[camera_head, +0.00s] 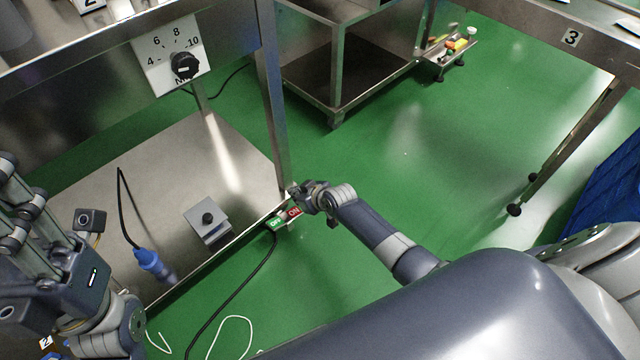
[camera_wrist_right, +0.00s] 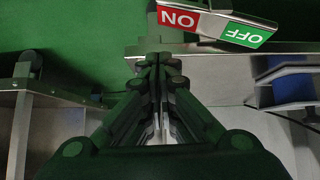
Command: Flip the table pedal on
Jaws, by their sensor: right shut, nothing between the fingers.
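The table pedal (camera_head: 277,224) is a small rocker plate with a green OFF half and a red ON half, at the lower shelf's right corner by a table leg. It also shows upside down and slanted at the top of the right wrist view (camera_wrist_right: 248,34). My right gripper (camera_head: 300,196) is beside the red ON end. In the wrist view its fingers (camera_wrist_right: 158,62) are together and empty, just below the red half in the picture. I cannot tell whether they touch the pedal. My left gripper (camera_head: 18,205) is at the left edge, partly cut off; its jaw state is unclear.
A steel table with a numbered dial (camera_head: 185,66) stands above a lower shelf (camera_head: 140,165). A blue plug (camera_head: 150,262) hangs on a black cable, and a small metal box (camera_head: 207,219) sits on the shelf. Green floor (camera_head: 400,150) is open to the right.

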